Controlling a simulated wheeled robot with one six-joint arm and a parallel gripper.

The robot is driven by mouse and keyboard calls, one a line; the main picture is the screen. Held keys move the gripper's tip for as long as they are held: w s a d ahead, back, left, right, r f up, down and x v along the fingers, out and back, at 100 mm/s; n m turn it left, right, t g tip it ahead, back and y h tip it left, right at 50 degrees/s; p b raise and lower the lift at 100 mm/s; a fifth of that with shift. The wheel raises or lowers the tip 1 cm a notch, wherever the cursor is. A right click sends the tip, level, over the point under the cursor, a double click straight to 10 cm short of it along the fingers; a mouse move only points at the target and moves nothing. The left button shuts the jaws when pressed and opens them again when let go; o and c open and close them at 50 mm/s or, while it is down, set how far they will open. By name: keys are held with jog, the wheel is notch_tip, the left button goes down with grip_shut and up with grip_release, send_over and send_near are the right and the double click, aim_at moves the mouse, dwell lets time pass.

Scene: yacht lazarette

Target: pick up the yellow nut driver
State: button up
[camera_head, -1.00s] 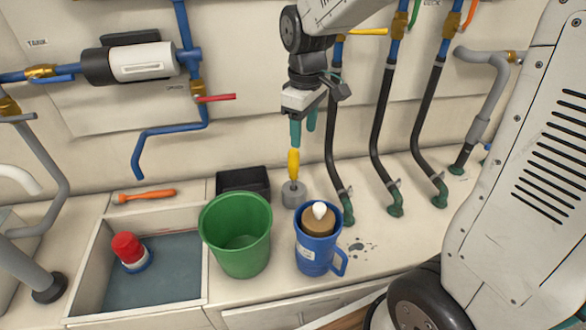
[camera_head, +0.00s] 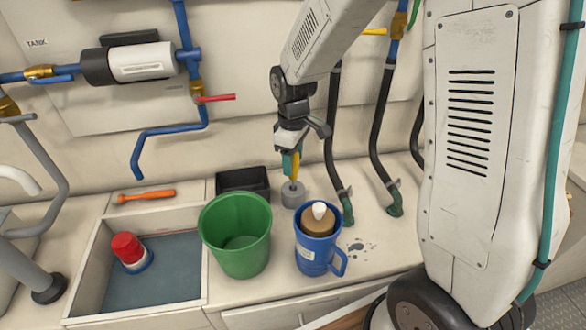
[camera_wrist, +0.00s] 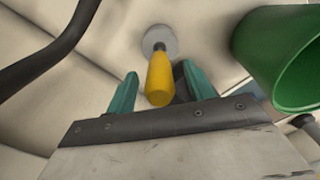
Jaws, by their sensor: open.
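The yellow nut driver (camera_head: 294,183) stands upright in a grey round holder (camera_head: 292,196) on the counter, behind the blue mug. In the wrist view the yellow handle (camera_wrist: 159,80) points toward the camera, with the grey holder (camera_wrist: 160,40) at its far end. My gripper (camera_head: 291,166) is at the handle from above, partly hiding it in the head view. In the wrist view its teal fingers (camera_wrist: 161,90) are open, one on each side of the handle, with gaps visible between them and it.
A green bucket (camera_head: 236,226) and a blue mug (camera_head: 316,252) with a brown, white-tipped item stand in front. A black bin (camera_head: 243,181) is left of the holder. Black hoses (camera_head: 333,130) rise close on the right. An orange-handled tool (camera_head: 147,196) lies at left.

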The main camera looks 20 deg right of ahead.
grip_shut()
jog(key=shift+r, duration=0.1)
